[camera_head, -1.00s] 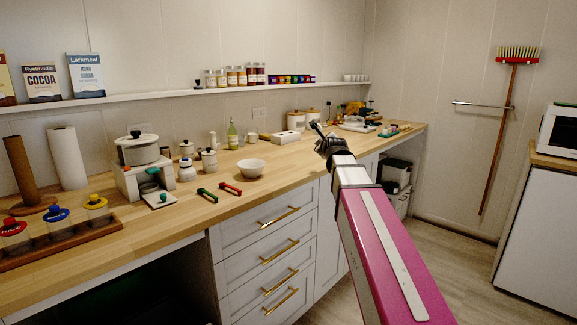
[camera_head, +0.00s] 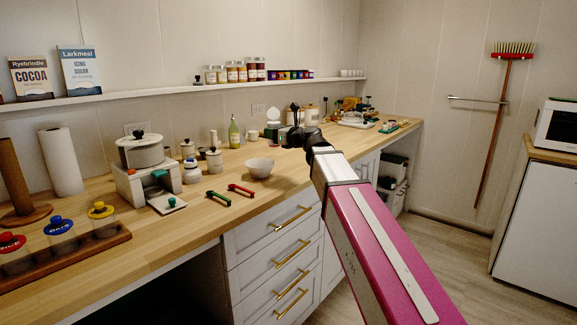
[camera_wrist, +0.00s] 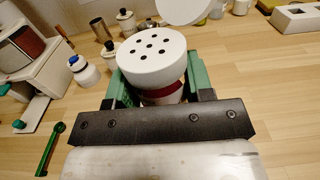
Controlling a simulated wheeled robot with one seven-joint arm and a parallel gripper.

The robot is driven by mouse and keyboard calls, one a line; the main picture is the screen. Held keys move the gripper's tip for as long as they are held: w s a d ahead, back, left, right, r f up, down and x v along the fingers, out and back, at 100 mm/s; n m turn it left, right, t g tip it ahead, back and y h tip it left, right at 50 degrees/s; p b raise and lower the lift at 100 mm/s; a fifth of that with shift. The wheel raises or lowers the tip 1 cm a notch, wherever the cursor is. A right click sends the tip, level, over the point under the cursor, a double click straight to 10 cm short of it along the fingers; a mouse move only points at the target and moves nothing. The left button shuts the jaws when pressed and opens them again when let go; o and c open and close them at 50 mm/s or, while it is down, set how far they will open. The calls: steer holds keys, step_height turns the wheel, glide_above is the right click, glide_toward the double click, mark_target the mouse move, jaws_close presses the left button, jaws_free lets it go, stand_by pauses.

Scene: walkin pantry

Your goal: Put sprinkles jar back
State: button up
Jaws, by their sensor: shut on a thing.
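A jar with a white, holed shaker lid and a reddish band below it (camera_wrist: 152,58) is held between the green fingers of my gripper (camera_wrist: 152,80) in the wrist view. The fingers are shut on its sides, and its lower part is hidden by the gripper.
Several jars (camera_head: 236,73) and small coloured containers (camera_head: 290,75) line the wall shelf (camera_head: 150,95). The counter holds a white bowl (camera_head: 260,168), a green bottle (camera_head: 233,133), green and red tools, canisters, and a wooden rack (camera_head: 95,251) with coloured-lid jars. Bare wood lies around the bowl.

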steer(key=shift+w+a, duration=0.1)
steer(key=shift+w, duration=0.1)
steer(key=shift+w+d+f, duration=0.85)
steer(key=shift+w+f, duration=0.75)
steer(key=shift+f, duration=0.2)
steer(key=shift+w+d+f, duration=0.8)
steer(key=shift+w+f, duration=0.8)
steer(key=shift+f, duration=0.2)
steer(key=shift+w+d+f, duration=0.85)
steer(key=shift+w+f, duration=0.75)
steer(key=shift+f, duration=0.2)
steer(key=shift+f, duration=0.1)
steer(key=o, duration=1)
steer(key=v, duration=1.2)
steer(key=shift+w+d, duration=0.1)
